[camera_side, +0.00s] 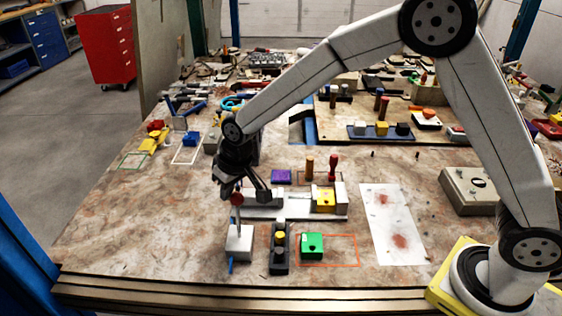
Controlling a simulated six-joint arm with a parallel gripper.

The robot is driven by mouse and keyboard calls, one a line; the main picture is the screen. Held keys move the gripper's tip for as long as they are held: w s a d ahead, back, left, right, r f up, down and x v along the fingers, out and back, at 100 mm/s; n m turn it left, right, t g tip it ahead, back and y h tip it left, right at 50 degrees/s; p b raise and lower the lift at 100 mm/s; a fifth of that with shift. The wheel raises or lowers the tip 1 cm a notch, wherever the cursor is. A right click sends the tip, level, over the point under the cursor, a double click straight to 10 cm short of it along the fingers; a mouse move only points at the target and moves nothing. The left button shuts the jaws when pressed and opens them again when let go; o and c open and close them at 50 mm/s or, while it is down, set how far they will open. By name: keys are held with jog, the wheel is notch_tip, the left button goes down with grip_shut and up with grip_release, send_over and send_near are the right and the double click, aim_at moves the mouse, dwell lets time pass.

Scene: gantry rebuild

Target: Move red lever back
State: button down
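The red lever's round knob (237,199) sits on a thin upright rod above a white box (239,240) near the front of the table. My gripper (246,194) points down right at the knob, with its dark fingers spread apart. The knob shows by the left finger, low in the gap. I cannot tell from this view whether a finger touches it.
A black block with a yellow button (280,252) and a green block (312,244) stand to the right. Behind are a white rail (298,208) with a yellow block, a red-handled peg (332,167) and a purple block (281,176).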

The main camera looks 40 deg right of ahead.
jog(key=s+a+t+h, duration=0.1)
jog(key=s+a, duration=0.3)
jog(key=shift+s, duration=0.15)
dwell(0.6)
jog(key=shift+a+f, duration=0.1)
jog(key=shift+f, duration=0.1)
dwell(0.5)
jog(key=shift+w+d+f, duration=0.25)
jog(key=shift+w+d, duration=0.25)
jog(key=shift+w, duration=0.15)
